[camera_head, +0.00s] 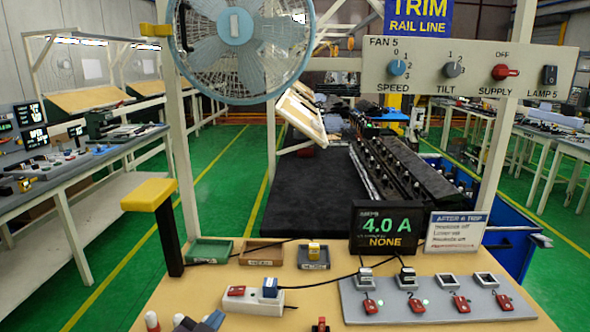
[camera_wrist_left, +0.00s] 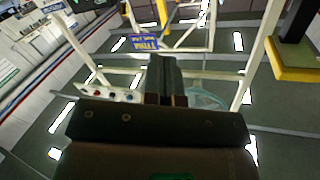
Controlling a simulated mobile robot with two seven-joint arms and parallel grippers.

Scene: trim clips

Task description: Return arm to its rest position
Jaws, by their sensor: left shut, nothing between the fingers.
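My left gripper (camera_wrist_left: 164,65) shows in the left wrist view as dark fingers standing close together, shut with nothing between them. Behind the fingers are the frame posts and the blue sign (camera_wrist_left: 144,42), well apart from them. In the head view, blue-grey shapes (camera_head: 205,321) are cut off by the bottom edge, left of the middle; I cannot tell whether they are part of my left gripper. My right gripper is in neither view.
The bench top (camera_head: 330,287) holds trays, a white power strip (camera_head: 253,302) and a grey panel (camera_head: 437,300) with red switches. A yellow-topped black post (camera_head: 150,194) stands at its left. A fan (camera_head: 242,45) and a control panel (camera_head: 470,69) hang above.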

